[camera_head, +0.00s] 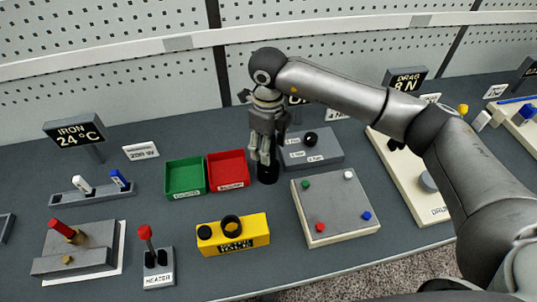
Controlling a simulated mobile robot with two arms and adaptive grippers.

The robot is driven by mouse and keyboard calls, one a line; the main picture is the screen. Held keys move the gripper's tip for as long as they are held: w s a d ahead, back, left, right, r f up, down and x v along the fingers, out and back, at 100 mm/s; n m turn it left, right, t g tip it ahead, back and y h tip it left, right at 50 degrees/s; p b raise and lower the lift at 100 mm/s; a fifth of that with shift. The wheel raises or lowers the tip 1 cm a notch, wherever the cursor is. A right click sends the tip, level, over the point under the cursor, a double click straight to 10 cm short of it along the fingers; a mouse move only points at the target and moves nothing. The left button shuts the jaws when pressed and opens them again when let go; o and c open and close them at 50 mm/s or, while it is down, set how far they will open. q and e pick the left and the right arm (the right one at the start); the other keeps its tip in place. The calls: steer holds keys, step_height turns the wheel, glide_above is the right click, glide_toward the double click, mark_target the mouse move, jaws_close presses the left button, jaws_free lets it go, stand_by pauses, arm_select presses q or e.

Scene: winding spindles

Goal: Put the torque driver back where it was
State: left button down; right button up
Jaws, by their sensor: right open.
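My right gripper (265,158) reaches in from the right and points down, its fingers open. A black upright cylindrical thing (267,175) stands on the bench directly below and between the fingertips. It looks like the torque driver or its holder, but I cannot tell which. The fingers overlap its upper part, so contact is unclear. A grey block (322,155) with a black knob and small labels sits just right of the gripper, partly hidden by it. A yellow box (258,228) with a black ring on top stands in front. My left gripper is not in view.
A green tray (170,190) and a red tray (243,180) stand close left of the gripper. A pale board (345,235) with coloured pegs lies in front right. A heater switch (158,280) and an iron display (75,132) are at left. My right arm covers the right side.

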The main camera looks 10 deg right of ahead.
step_height(320, 180, up, 7)
steer(key=shift+s+a+f+b, duration=0.1)
steer(key=shift+s+b, duration=0.05)
steer(key=shift+b, duration=0.5)
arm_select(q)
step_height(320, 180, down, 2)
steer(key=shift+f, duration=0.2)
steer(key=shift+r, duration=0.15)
